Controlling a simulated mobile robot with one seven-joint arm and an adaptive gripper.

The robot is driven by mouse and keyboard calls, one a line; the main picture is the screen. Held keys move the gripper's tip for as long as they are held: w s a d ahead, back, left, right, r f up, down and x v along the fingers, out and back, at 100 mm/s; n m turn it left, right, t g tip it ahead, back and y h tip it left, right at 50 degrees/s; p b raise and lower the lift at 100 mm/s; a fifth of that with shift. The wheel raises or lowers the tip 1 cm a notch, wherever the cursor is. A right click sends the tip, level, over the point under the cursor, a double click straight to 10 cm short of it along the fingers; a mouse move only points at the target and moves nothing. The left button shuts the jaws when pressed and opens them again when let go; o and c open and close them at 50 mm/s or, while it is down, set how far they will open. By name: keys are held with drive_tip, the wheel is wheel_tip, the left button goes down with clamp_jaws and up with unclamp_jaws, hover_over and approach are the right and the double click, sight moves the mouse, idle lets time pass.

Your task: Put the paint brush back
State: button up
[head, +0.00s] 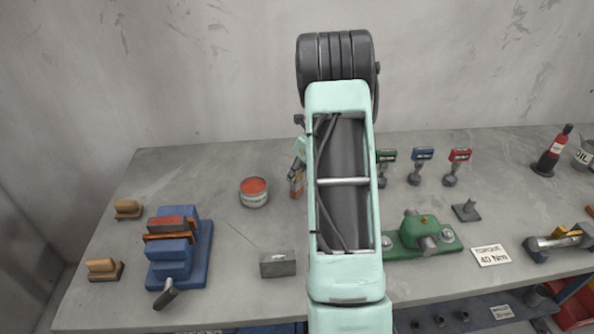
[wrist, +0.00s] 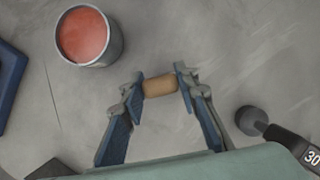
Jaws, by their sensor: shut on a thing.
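My gripper (wrist: 160,86) is shut on a short tan piece, seemingly part of the paint brush (wrist: 159,86), which lies crosswise between the fingertips in the wrist view. The rest of the brush cannot be made out there. In the head view my gripper (head: 298,166) shows only partly beside my arm, with a small reddish-orange bit below it. An open paint can (head: 254,199) with red paint stands just left of my gripper. The can also shows at the upper left of the wrist view (wrist: 113,48). Whether the held piece touches the table cannot be told.
A grey block (head: 278,264) with a thin line rising from it lies in front. A blue vise (head: 180,250) and two wooden-topped blocks (head: 127,209) are left. A green fixture (head: 424,236), torque tools (head: 422,167) and a label (head: 491,256) are right. The table between can and block is clear.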

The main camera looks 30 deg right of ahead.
drive_tip(key=shift+f, duration=0.15)
drive_tip(key=o, duration=1.1)
drive_tip(key=shift+o, duration=0.2)
drive_tip(key=shift+s+r, duration=0.1)
drive_tip(key=shift+r, duration=0.45)
drive_tip(key=b+v, duration=0.1)
drive_tip(key=v, duration=1)
drive_tip(key=shift+s+r, duration=0.15)
